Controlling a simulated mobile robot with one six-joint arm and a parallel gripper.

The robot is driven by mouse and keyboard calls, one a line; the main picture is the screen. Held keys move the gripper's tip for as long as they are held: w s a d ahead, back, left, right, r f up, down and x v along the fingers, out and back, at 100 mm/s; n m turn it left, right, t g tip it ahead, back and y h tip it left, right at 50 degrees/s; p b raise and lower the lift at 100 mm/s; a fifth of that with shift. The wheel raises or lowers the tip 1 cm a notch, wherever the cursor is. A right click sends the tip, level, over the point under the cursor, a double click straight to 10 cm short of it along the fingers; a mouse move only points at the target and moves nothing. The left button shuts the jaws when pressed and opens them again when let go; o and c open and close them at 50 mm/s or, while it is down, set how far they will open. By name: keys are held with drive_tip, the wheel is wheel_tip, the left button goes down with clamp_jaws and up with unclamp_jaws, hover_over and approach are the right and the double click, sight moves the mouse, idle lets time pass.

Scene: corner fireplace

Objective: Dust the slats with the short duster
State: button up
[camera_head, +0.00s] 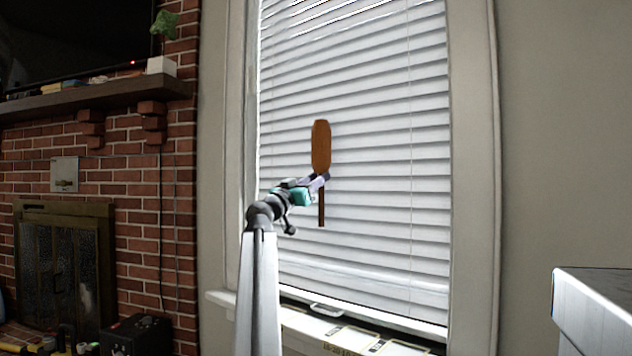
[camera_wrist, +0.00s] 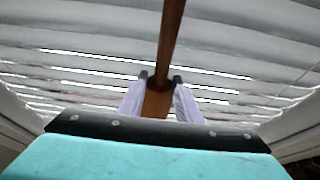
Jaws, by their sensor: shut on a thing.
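The short duster (camera_head: 321,146) is brown, with a wide rounded head at the top and a thin handle below. It is upright in front of the white slats (camera_head: 375,160) of the window blind. My gripper (camera_head: 322,178) is shut on the duster just below its head. In the wrist view my gripper (camera_wrist: 161,82) has its two pale fingers on either side of the brown duster (camera_wrist: 171,35), with the slats (camera_wrist: 75,50) behind. I cannot tell whether the duster's head touches the slats.
A window sill (camera_head: 385,325) runs below the blind, with a white box (camera_head: 340,335) in front. A brick fireplace (camera_head: 140,190) with a wooden mantel (camera_head: 70,98) stands at left. A white-topped cabinet (camera_head: 600,300) is at lower right.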

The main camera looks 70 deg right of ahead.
drive_tip(key=shift+d+r+p, duration=0.1)
drive_tip(key=shift+r+p, duration=0.2)
drive_tip(key=shift+r, duration=1)
drive_tip(key=shift+s, duration=0.15)
drive_tip(key=shift+s+a+f, duration=0.1)
drive_tip(key=shift+s+a, duration=0.25)
drive_tip(key=shift+s, duration=0.5)
drive_tip(key=shift+s+a, duration=0.3)
drive_tip(key=shift+s, duration=0.5)
drive_tip(key=s, duration=0.1)
drive_tip(key=s+a, duration=0.1)
drive_tip(key=s, duration=0.1)
drive_tip(key=shift+s+a, duration=0.1)
drive_tip(key=shift+a, duration=0.1)
drive_tip(key=shift+s+a, duration=0.25)
drive_tip(key=shift+s, duration=0.6)
drive_tip(key=shift+s+a, duration=0.2)
drive_tip(key=shift+s, duration=0.65)
